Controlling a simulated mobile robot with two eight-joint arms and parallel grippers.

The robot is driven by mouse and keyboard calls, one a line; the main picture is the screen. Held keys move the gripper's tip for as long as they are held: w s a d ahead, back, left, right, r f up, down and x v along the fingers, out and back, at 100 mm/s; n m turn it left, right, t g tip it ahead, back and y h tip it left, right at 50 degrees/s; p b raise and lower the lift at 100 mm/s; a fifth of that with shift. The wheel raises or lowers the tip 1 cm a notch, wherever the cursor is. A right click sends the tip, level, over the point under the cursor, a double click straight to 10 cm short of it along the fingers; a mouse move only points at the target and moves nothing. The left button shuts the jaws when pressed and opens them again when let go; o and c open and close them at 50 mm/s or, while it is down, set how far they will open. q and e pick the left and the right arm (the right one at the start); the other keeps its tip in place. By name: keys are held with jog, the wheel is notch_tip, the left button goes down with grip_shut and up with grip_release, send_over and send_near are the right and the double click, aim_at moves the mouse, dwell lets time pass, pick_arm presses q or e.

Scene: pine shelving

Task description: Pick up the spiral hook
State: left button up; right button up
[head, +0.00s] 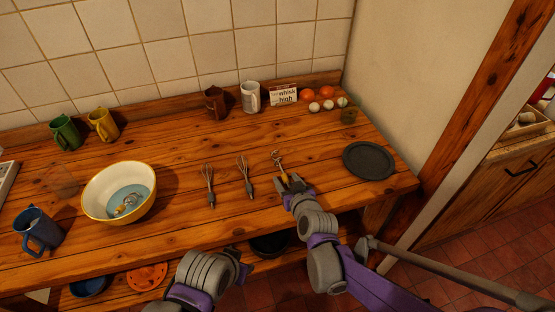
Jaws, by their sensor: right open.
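The spiral hook (279,164), a small utensil with a coiled metal end and a yellowish handle, lies on the wooden worktop (220,226) right of two whisks. Its metal end points to the back wall. My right gripper (289,181) is open at the handle end, with its fingers close around or over the handle; I cannot tell whether they touch it. The gripper hides part of the handle. My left gripper (243,264) is low in front of the worktop's front edge; its fingers are too unclear to read.
Two whisks (209,184) (245,174) lie to the left. A dark round plate (369,160) lies to the right. A cream bowl (119,190) holds a small metal item. Mugs, eggs, tomatoes and a sign (283,95) stand farther back. A lower shelf holds dishes.

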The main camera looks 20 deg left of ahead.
jog(key=shift+c, duration=0.3)
grip_shut()
